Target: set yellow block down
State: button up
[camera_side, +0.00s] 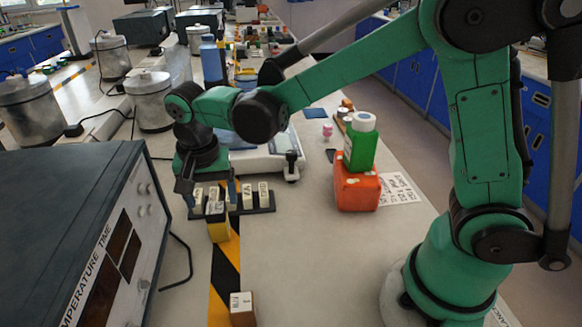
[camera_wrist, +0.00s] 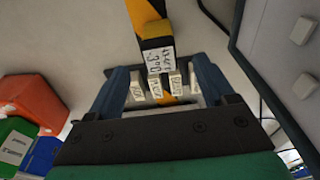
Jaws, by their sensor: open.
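The yellow block (camera_side: 219,231) has a white label with dark print on one face. It sits on the yellow-black floor tape on the bench, in front of the black rack. My gripper (camera_side: 209,192) hangs over the rack area with its fingers pointing down and apart, open. In the wrist view the yellow block (camera_wrist: 156,43) shows beyond and between the open fingers of my gripper (camera_wrist: 160,83). Whether a finger touches it cannot be told.
Several white labelled blocks (camera_side: 248,200) stand in the black rack (camera_side: 265,207) close behind the yellow block. Another white-faced block (camera_side: 242,307) stands on the tape nearer. A grey instrument (camera_side: 75,230) is at left. An orange container (camera_side: 357,188) with a green bottle (camera_side: 361,148) on top is at right.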

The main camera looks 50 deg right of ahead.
aim_at(216, 213)
jog(key=r, duration=0.4)
jog(key=shift+s+a+r, duration=0.2)
jog(key=shift+r, duration=0.1)
jog(key=shift+s+d+r, duration=0.1)
jog(key=shift+r, duration=0.1)
jog(key=s+d+n+t+y, duration=0.1)
jog(key=s+d+n+t, duration=0.5)
jog(key=s+d+n, duration=0.2)
jog(key=shift+s+d+r+n, duration=0.2)
jog(key=shift+s+r+n, duration=0.1)
jog(key=shift+n, duration=0.2)
